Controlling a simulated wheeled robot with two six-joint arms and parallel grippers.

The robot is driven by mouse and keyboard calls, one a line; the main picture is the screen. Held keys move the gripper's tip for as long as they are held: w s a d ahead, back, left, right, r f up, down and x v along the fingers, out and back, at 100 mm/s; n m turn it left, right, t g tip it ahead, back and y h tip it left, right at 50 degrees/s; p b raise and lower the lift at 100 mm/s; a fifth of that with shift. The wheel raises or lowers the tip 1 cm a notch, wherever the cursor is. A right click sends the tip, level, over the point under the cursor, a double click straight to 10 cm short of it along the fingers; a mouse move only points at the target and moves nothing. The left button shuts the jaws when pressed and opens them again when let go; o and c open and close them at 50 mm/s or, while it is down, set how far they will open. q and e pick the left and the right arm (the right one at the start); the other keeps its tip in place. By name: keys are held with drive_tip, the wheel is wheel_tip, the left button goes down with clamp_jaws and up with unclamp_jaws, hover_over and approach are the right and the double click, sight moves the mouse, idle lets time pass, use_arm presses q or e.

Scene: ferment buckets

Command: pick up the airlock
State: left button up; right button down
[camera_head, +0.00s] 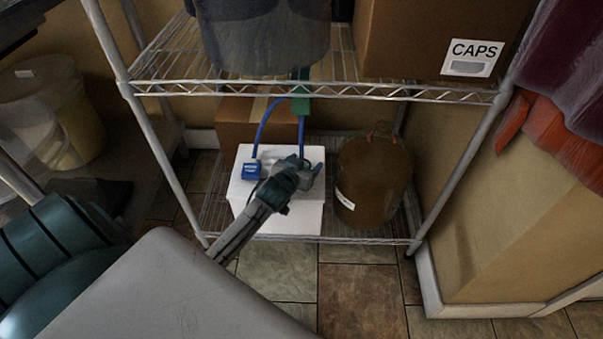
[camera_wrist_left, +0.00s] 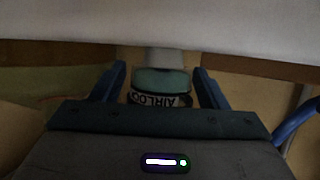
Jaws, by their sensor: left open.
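The airlock (camera_wrist_left: 160,85) shows in the left wrist view as a small teal and pale piece with a dark-lettered label, partly cut off, beginning "AIRLO". It lies between the two blue fingers of my left gripper (camera_wrist_left: 160,88), with space on both sides. In the head view my left gripper (camera_head: 306,168) reaches in over a white box (camera_head: 252,205) on the lower shelf. The gripper is open. I cannot make out the airlock in the head view; the gripper covers that spot. My right gripper is not in view.
A blue tube (camera_head: 263,122) hangs from a green piece (camera_head: 300,104) to a blue block (camera_head: 252,170) left of the gripper. A brown bucket (camera_head: 372,190) stands right of the white box. The upper shelf edge (camera_head: 370,91) runs above, carrying a box labelled CAPS (camera_head: 425,40).

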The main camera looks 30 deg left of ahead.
use_arm(q)
drive_tip(key=c, duration=1.1)
